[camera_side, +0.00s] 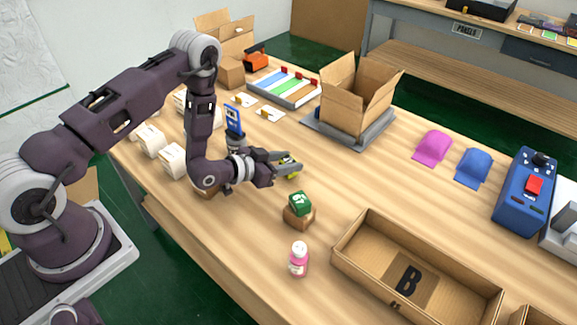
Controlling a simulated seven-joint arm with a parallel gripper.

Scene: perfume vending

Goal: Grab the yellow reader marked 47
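A small yellow thing (286,160) shows at my gripper (289,164), between or just behind its dark fingers. It is mostly hidden, and I cannot read a number 47 on it. The fingers look somewhat apart, but I cannot tell whether they touch it. My gripper is low over the middle of the table. A blue upright device (233,119) stands behind my wrist on a grey base. A green block with a white mark (299,203) sits on a brown stand (299,218) in front of my gripper.
A pink bottle (299,260) stands near the front edge. An open box marked B (352,262) lies at front right. An open carton (345,103) stands behind. Pink (433,146) and blue (472,167) pieces and a blue control box (522,195) are right. White stacks (172,160) are left.

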